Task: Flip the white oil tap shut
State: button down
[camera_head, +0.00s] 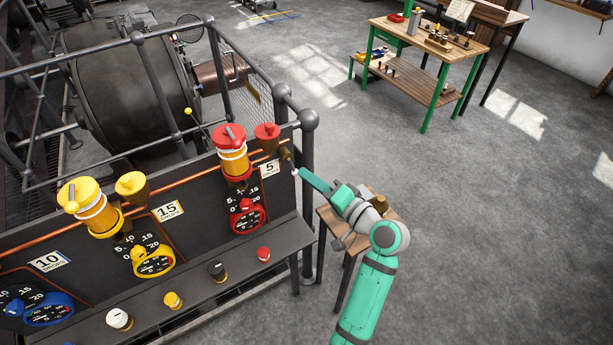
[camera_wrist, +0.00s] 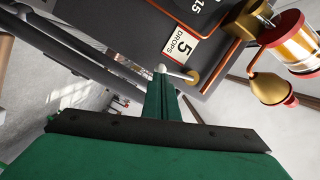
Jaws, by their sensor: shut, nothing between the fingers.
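The white oil tap (camera_head: 295,171) is a thin lever with a white ball end, on a brass fitting at the right end of the copper pipe. In the wrist view its white ball (camera_wrist: 160,69) lies at my fingertips, and its rod runs right to a round brass boss (camera_wrist: 193,77). My gripper (camera_head: 303,173) is shut and empty, reaching in from the right with its tips at the ball. In the wrist view, the green fingers of my gripper (camera_wrist: 163,82) are together just below the ball. I cannot tell whether they touch it.
The red oiler (camera_head: 232,158) and a red-capped brass cup (camera_head: 267,138) stand left of the tap, above the "5 drops" label (camera_head: 269,168). A dark railing post (camera_head: 307,150) rises close behind. A small wooden stool (camera_head: 333,221) is under my arm. Floor to the right is open.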

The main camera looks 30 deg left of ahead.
jog(key=w+r+v, duration=0.1)
jog(key=w+v, duration=0.1)
jog(key=v, duration=1)
jog(key=shift+d+r, duration=0.2)
jog(key=shift+d, duration=0.45)
jog(key=shift+d, duration=0.1)
